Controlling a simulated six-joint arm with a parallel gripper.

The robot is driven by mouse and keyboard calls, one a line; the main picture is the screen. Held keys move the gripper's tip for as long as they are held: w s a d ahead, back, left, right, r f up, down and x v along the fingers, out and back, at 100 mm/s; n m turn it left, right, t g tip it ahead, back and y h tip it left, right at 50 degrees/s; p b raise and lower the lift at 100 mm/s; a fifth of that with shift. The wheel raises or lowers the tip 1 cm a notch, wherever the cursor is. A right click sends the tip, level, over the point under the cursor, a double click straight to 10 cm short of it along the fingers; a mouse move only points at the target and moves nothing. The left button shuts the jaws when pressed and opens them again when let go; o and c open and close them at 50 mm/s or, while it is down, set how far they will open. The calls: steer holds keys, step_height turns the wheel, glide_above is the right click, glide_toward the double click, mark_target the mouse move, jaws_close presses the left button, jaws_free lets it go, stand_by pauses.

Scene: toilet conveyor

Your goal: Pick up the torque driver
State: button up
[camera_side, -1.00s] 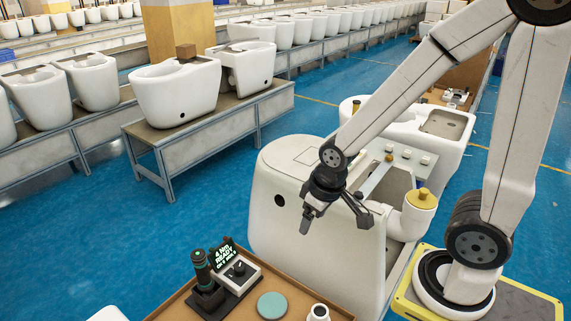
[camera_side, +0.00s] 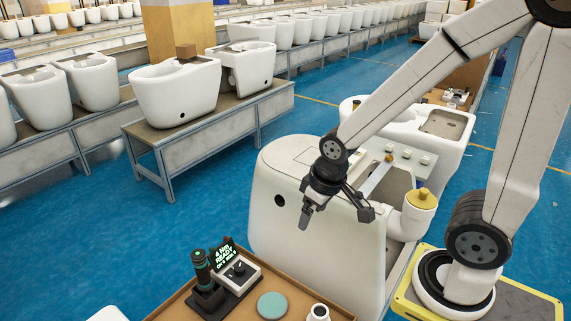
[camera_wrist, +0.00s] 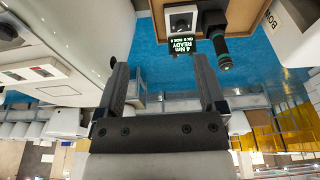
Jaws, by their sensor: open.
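The torque driver (camera_side: 201,268) is a dark cylinder with a green ring near its top. It stands upright in a black holder at the left of the brown tray (camera_side: 172,303). In the wrist view the torque driver (camera_wrist: 220,50) shows at the upper right, beyond my fingers. My gripper (camera_side: 336,215) is open and empty. It hangs in front of the white toilet body, above and to the right of the torque driver and well apart from it. In the wrist view my gripper (camera_wrist: 162,88) shows two dark fingers spread apart with nothing between them.
A control box (camera_side: 238,272) with a lit screen (camera_side: 222,253) reading "4 Nm READY" stands right beside the driver. A green disc (camera_side: 272,305) and a small white cup (camera_side: 319,312) are on the tray. The white toilet (camera_side: 300,240) stands close behind my gripper.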

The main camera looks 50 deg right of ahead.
steer(key=w+r+n+t, duration=0.2)
steer(key=w+t, duration=0.3)
steer(key=w, duration=0.5)
steer(key=r+n+t+y, duration=0.1)
steer(key=n+t+y, duration=0.5)
steer(key=y, duration=0.5)
glide_above(204, 279)
steer(key=s+d, duration=0.3)
steer(key=d, duration=0.2)
step_height(204, 279, down, 23)
steer(key=w+a, duration=0.1)
steer(key=w, duration=0.1)
steer(key=shift+a+f, duration=0.2)
steer(key=shift+a, duration=0.2)
